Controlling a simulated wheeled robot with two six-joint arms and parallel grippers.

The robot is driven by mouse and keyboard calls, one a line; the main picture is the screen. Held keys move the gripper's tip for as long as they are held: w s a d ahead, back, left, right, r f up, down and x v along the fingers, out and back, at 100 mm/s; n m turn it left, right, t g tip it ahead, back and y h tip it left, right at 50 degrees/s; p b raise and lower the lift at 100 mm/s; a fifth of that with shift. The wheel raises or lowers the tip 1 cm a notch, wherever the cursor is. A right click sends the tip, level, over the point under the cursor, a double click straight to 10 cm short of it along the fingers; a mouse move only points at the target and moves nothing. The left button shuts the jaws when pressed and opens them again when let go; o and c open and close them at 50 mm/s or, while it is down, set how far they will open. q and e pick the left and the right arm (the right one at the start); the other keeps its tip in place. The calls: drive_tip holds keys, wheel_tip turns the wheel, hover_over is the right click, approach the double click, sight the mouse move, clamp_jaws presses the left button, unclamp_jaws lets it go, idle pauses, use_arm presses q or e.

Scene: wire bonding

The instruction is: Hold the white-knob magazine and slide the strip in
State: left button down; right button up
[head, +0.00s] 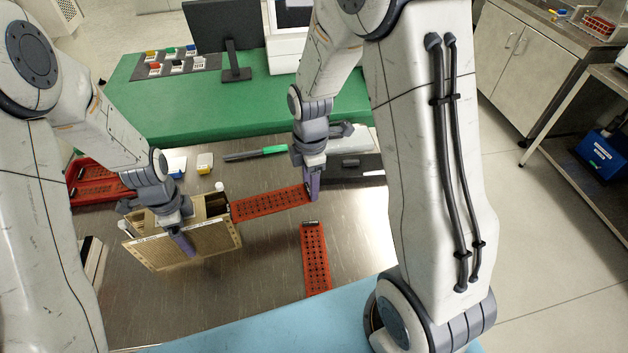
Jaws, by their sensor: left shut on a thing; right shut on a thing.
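The magazine (165,254) is a tan perforated box standing on the metal table. My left gripper (184,243) is shut on its near wall from above. A small white knob (220,187) shows at its far side. My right gripper (312,188) is shut on the right end of a red strip (268,204) with dark holes. The strip reaches left, and its left end is at the magazine's right opening. I cannot tell whether that end is inside the slot. My grippers hide part of the magazine's top and the strip's right end.
A second red strip (315,258) lies on the table, right of the magazine. A red tray (92,184) lies at the left. A monitor (225,30) stands on the green mat (130,100).

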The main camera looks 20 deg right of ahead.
sight(277, 200)
drive_tip(key=shift+a, duration=4.05)
drive_tip(key=o, duration=1)
wheel_tip(277, 200, up, 12)
drive_tip(key=shift+r, duration=0.1)
